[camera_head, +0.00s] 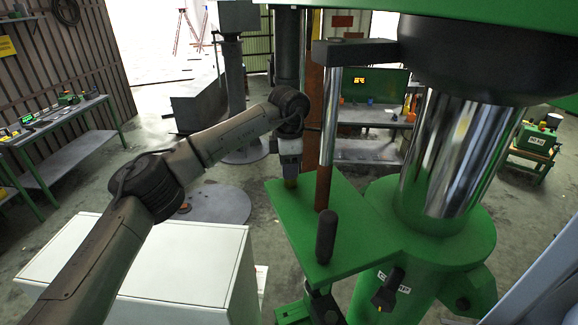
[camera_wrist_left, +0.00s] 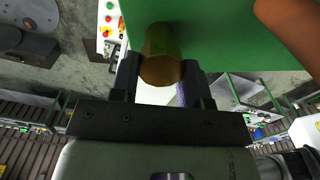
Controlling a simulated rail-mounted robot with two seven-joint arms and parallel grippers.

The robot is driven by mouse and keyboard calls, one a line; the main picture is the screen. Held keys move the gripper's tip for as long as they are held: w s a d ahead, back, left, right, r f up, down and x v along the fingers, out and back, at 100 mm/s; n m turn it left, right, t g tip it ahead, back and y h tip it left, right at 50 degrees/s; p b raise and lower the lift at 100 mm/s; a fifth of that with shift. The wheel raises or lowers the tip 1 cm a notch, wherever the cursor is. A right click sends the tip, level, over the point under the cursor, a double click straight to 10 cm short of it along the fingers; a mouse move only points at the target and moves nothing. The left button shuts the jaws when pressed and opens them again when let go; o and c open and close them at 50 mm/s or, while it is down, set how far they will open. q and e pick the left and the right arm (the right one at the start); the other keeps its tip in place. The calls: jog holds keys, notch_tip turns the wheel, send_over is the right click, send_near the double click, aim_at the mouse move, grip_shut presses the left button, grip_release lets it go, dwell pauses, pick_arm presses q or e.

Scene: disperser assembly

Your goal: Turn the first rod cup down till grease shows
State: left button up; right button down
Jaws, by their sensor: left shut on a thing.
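My left gripper (camera_head: 290,171) reaches in at the far-left edge of the machine's green plate (camera_head: 352,216). Its fingers are shut on a small brass-coloured cup (camera_head: 290,183), which shows better between the fingertips in the left wrist view (camera_wrist_left: 160,68). The cup sits against the green plate. Its dull gold end face is visible, but I cannot make out any grease on it. A vertical rod (camera_head: 328,120), chrome above and reddish-brown below, stands on the plate to the right of the gripper. My right gripper is in neither view.
A thick chrome column (camera_head: 441,150) rises at the right under a black collar. A black knob (camera_head: 326,236) stands up near the plate's front. A white cabinet (camera_head: 180,262) is below my left arm. A bench (camera_head: 50,125) with small items stands far left.

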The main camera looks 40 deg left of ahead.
pick_arm(q)
jog(key=m, duration=0.3)
jog(key=shift+m, duration=0.4)
jog(key=m, duration=0.3)
jog(key=shift+w+a, duration=0.1)
jog(key=shift+w, duration=0.05)
jog(key=shift+m, duration=1.6)
jog(key=o, duration=0.9)
jog(key=shift+r, duration=0.1)
